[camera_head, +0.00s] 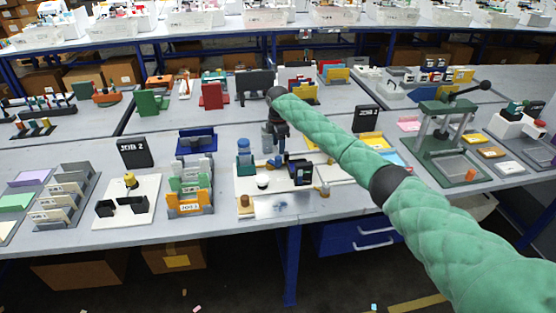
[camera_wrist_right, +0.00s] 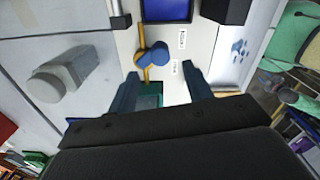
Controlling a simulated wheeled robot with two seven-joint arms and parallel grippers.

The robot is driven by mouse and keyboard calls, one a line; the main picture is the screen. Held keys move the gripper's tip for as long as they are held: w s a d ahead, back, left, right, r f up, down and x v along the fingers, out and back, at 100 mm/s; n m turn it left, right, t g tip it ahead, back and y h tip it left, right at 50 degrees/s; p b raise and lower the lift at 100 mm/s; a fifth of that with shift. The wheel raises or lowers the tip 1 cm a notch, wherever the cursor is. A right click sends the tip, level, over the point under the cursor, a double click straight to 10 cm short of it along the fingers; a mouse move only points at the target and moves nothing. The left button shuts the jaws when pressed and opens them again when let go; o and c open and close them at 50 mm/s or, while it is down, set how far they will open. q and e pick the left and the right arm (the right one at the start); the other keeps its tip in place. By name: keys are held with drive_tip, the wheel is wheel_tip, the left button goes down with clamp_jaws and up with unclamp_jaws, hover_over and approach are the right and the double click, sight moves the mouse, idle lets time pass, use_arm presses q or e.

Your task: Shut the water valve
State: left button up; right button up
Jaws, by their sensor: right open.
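The water valve shows as a blue handle (camera_wrist_right: 152,56) on a brass pipe in the right wrist view. In the head view the small blue valve (camera_head: 274,162) sits on a white board (camera_head: 250,184) at the centre of the bench. My right gripper (camera_head: 277,146) points down just above and behind the valve. In the wrist view its two dark fingers (camera_wrist_right: 160,88) are spread apart with nothing held. The blue handle lies a little ahead of the fingertips, apart from them. My left gripper is in neither view.
A teal-and-blue bottle (camera_head: 245,158) stands left of the valve. A black device (camera_head: 301,173) stands to the right, and its blue screen (camera_wrist_right: 167,8) shows in the wrist view. Orange-fronted file holders (camera_head: 190,204) stand farther left. A green press (camera_head: 440,140) stands at the right.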

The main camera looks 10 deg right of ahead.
sight(278, 157)
drive_tip(key=shift+a+n, duration=0.1)
drive_tip(key=shift+n, duration=1.4)
use_arm(q)
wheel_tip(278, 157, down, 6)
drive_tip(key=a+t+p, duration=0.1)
drive_tip(key=p, duration=0.1)
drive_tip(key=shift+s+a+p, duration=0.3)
drive_tip(key=shift+p, duration=0.1)
use_arm(e)
drive_tip(key=shift+f, duration=3.9)
drive_tip(key=c, duration=1)
drive_tip(key=shift+o, duration=0.2)
